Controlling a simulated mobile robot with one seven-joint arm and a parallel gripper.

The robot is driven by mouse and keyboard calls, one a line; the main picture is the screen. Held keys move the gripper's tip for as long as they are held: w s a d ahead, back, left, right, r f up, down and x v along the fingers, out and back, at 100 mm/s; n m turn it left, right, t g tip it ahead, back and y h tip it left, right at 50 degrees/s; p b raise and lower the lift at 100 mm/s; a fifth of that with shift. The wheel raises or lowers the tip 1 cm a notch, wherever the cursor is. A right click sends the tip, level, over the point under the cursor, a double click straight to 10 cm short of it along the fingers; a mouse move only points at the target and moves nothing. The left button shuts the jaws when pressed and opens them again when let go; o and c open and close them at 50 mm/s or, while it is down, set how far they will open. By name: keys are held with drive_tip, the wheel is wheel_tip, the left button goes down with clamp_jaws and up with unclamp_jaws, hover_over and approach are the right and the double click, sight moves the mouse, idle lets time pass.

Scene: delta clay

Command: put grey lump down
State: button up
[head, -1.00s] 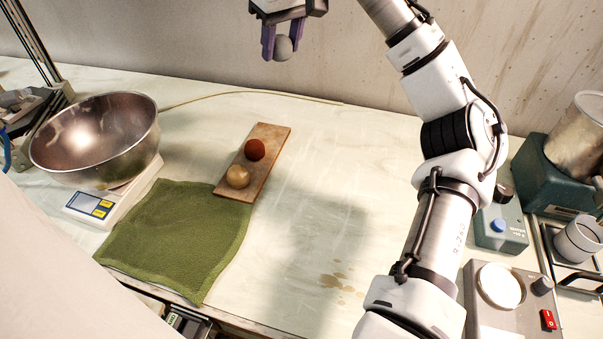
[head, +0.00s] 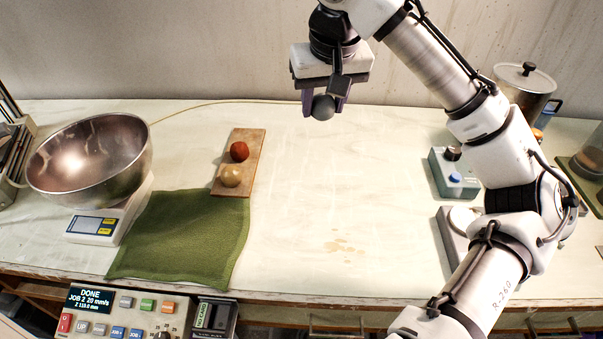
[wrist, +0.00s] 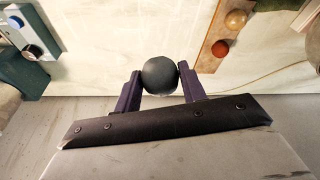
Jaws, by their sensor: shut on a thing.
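My gripper (head: 323,104) is shut on the grey lump (head: 323,107), a round dark grey ball held between its purple fingers. In the head view it is over the back part of the table, right of the wooden board. How high it is above the table I cannot tell exactly. In the wrist view the grey lump (wrist: 160,75) sits between both fingertips (wrist: 159,82). A wooden board (head: 244,163) carries a red-brown lump (head: 239,151) and a tan lump (head: 230,176); the board also shows in the wrist view (wrist: 222,30).
A metal bowl (head: 90,160) stands tilted on a scale (head: 105,221) at left. A green cloth (head: 180,240) lies before the board. A teal device (head: 453,175), a grey device (head: 450,231) and a lidded pot (head: 523,85) are at right. The table's middle (head: 320,190) is clear apart from stains.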

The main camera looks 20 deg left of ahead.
sight(318, 187)
wheel_tip(318, 187, down, 18)
drive_tip(key=shift+f+p, duration=0.25)
drive_tip(key=shift+p, duration=0.35)
drive_tip(key=shift+f, duration=0.15)
drive_tip(key=o, duration=1)
